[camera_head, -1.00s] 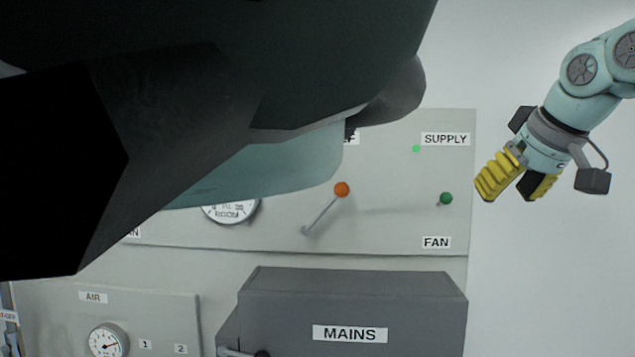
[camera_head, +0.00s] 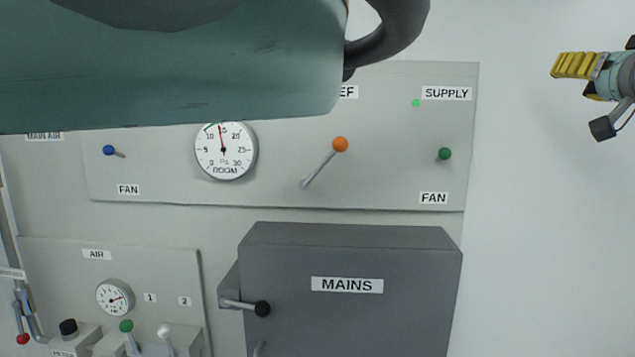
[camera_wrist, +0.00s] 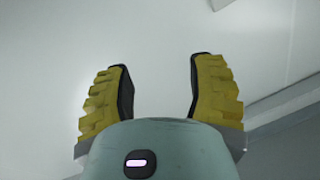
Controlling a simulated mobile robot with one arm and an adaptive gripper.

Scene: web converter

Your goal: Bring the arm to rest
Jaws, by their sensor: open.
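My gripper (camera_head: 576,72) shows at the right edge of the head view, with its yellow ridged fingers pointing left in front of bare wall. In the wrist view, my gripper (camera_wrist: 157,88) has its two yellow fingers with dark inner pads spread wide apart, with nothing between them. Only pale wall or ceiling lies beyond the fingertips. Parts of my own arm, teal and dark grey, fill the upper left of the head view and hide the top of the panel behind.
A grey panel carries a round room gauge (camera_head: 225,150), an orange-knobbed lever (camera_head: 340,145), a green knob (camera_head: 445,154) and a blue knob (camera_head: 109,150). Below stand the MAINS box (camera_head: 350,310) with a black-knobbed handle (camera_head: 262,309) and the AIR panel (camera_head: 60,265). The wall at right is clear.

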